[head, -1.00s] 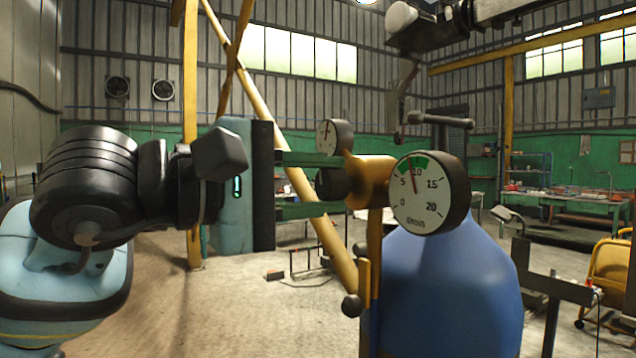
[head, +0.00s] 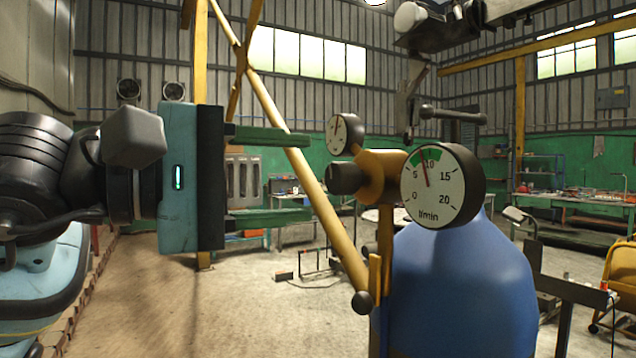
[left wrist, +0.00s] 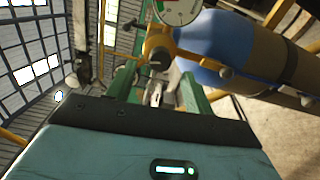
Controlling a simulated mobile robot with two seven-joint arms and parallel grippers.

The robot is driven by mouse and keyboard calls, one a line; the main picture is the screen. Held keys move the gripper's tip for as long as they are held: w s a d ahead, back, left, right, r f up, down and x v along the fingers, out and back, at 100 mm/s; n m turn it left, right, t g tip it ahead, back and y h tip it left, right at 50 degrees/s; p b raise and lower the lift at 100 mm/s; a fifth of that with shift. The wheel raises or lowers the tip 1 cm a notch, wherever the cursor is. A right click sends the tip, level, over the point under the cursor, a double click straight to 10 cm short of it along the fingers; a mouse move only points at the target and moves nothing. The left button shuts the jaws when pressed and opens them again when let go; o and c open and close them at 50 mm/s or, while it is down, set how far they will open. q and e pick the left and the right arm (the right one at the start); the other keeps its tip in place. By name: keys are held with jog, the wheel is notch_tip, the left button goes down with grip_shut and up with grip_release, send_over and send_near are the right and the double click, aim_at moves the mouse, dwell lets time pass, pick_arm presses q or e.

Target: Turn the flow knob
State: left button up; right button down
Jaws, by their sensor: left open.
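The flow knob (head: 347,178) is a dark round knob on the left side of a brass regulator body (head: 382,176). A flow gauge (head: 434,186) marked l/min is beside it, its needle in the green band between 5 and 10. My left gripper (head: 312,177) is open and empty. Its two green fingers point right at the knob, one above and one below its height, with a small gap between tips and knob. In the left wrist view the knob (left wrist: 159,61) shows beyond and between the fingers. My right gripper is not in view.
A smaller gauge (head: 343,133) stands behind the regulator. A blue gas cylinder (head: 460,285) is below it. A yellow slanted pole (head: 318,195) passes behind the gripper. A dark bar-shaped handle (head: 453,115) is above the flow gauge. The floor at left is clear.

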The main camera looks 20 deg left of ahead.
pick_arm(q)
jog(key=shift+v, duration=1.45)
jog(key=shift+d, duration=0.1)
